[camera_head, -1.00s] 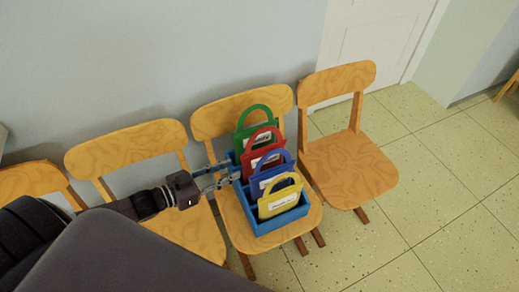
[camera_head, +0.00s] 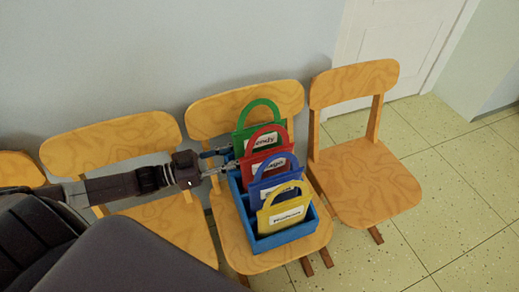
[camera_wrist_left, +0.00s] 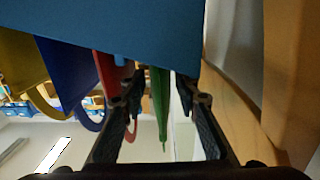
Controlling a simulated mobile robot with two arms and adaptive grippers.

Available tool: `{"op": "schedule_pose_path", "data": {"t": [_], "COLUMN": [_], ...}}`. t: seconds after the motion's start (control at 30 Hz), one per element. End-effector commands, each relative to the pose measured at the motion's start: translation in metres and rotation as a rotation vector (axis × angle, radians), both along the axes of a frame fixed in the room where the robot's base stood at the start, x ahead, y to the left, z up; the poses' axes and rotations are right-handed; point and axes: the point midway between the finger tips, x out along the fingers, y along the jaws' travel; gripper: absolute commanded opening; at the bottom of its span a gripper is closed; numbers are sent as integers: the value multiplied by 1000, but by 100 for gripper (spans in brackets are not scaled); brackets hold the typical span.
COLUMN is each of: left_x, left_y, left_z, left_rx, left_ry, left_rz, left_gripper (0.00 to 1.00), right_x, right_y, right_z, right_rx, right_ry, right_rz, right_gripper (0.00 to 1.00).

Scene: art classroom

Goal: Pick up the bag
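Green (camera_head: 244,138), red (camera_head: 262,160), blue (camera_head: 270,185) and yellow (camera_head: 284,212) bags with white labels stand in a row in a blue crate (camera_head: 279,239) on a wooden chair. The task does not say which bag is meant. My left gripper (camera_head: 228,160) comes in from the left, open, at the crate's far left side by the green and red bags. In the left wrist view its two fingers (camera_wrist_left: 161,95) are spread, with the green bag (camera_wrist_left: 160,105) showing between them. Contact cannot be told. My right gripper is not in view.
The crate's chair (camera_head: 245,101) stands between a chair on the left (camera_head: 112,143) and one on the right (camera_head: 365,185). A wall is close behind. Tiled floor (camera_head: 440,215) is open at the right, and a white door (camera_head: 395,40) is at the back.

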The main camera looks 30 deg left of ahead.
Motion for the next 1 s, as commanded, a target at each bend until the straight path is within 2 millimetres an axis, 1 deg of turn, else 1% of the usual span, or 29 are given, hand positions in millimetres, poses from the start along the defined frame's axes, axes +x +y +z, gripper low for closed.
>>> {"op": "schedule_pose_path", "data": {"t": [0.03,0.1,0.27,0.43,0.6,0.87,1.0], "left_x": [6,11,18,38,50,52,52], "left_y": [-5,-9,-17,-34,-45,-46,-46], "left_z": [0,0,1,8,7,7,7], "left_rx": [-2,-1,-1,-1,0,1,1], "left_ry": [-2,-1,-1,-3,-1,1,1], "left_rz": [0,0,-1,-1,0,1,1], "left_gripper": [29,29,29,29,29,29,15], "right_x": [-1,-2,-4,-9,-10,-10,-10], "right_y": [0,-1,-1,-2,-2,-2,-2], "right_z": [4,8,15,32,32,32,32], "right_rx": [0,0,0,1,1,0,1], "right_ry": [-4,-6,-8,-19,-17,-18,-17], "right_rz": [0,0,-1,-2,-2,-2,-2], "right_gripper": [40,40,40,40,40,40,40]}}
